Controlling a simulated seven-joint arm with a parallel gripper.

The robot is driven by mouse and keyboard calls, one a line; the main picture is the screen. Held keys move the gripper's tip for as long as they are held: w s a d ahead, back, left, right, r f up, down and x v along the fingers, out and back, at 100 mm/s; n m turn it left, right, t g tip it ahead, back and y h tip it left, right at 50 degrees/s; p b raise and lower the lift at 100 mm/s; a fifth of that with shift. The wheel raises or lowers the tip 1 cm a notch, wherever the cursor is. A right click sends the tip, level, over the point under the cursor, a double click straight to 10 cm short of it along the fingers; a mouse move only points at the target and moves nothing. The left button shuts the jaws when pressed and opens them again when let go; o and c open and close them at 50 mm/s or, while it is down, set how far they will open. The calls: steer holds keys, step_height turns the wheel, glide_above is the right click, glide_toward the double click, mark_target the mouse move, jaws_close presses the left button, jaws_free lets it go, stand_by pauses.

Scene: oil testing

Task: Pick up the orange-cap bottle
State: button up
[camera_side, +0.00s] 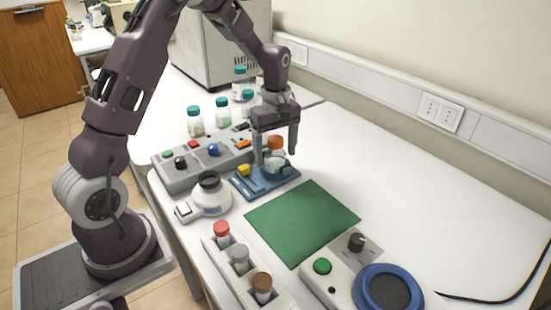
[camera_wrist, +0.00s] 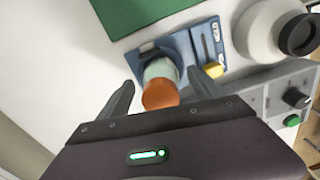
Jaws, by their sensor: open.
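The orange-cap bottle (camera_side: 275,158) stands upright on a small blue device (camera_side: 265,184) with a yellow knob. In the wrist view its orange cap (camera_wrist: 160,94) and pale body lie between my two fingers. My gripper (camera_side: 276,160) points down over the bottle with one finger on each side; in the wrist view the gripper (camera_wrist: 160,92) is open, with a visible gap between the fingers and the cap.
A grey control box (camera_side: 203,160) and a white flask-like device (camera_side: 209,195) stand left of the blue device. A green mat (camera_side: 302,221) lies in front. Several teal-cap bottles (camera_side: 223,112) stand behind. A vial rack (camera_side: 245,285) and a blue-ringed device (camera_side: 388,290) are nearer the camera.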

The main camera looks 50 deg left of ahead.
steer(key=shift+f, duration=0.7)
steer(key=shift+c, duration=0.5)
